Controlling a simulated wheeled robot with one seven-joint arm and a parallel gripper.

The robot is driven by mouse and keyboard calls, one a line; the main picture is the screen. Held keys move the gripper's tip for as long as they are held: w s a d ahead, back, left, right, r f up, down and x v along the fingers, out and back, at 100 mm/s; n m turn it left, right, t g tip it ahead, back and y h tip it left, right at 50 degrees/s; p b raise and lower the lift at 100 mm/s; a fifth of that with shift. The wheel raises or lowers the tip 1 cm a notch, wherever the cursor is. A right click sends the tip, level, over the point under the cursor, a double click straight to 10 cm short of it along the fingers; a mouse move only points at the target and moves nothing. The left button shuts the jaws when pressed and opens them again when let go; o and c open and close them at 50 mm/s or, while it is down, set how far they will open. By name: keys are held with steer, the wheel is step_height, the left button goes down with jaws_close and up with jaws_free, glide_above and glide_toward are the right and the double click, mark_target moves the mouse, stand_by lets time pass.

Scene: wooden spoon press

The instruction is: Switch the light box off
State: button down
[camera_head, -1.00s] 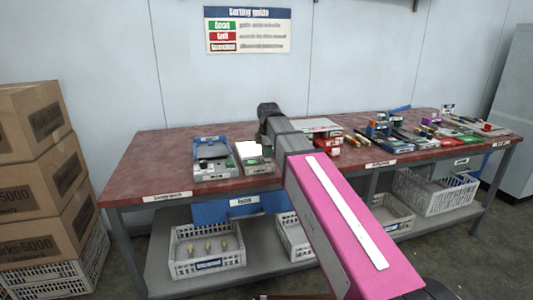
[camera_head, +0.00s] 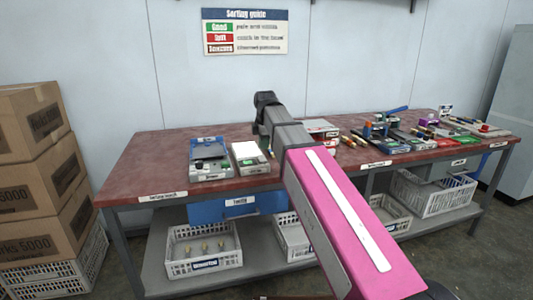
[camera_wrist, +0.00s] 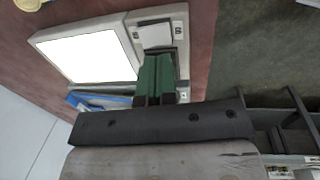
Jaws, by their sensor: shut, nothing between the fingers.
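The light box (camera_head: 248,153) lies on the red-topped bench, left of my arm in the head view. A pale switch-like plate (camera_wrist: 155,33) is set in the grey casing beside the panel. My gripper (camera_wrist: 158,60) has dark green fingers, shut and empty, with tips at the near edge of this plate. I cannot tell whether they touch. In the head view my fingers are not clearly visible.
A grey device (camera_head: 209,160) in a blue tray stands close left of the light box. Several tools and devices (camera_head: 395,135) crowd the bench to the right. The front bench edge is near the box. Crates (camera_head: 205,250) stand on the shelf below.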

step_height(320, 180, up, 9)
steer(key=s, duration=0.1)
stand_by(0.3)
steer(key=shift+w+a, duration=0.25)
steer(key=shift+w, duration=0.45)
glide_toward(262, 157)
steer(key=f, duration=0.5)
steer(key=w+f, duration=0.1)
steer(key=f, duration=0.1)
steer(key=shift+a+f, duration=0.2)
steer(key=shift+f, duration=0.05)
stand_by(0.3)
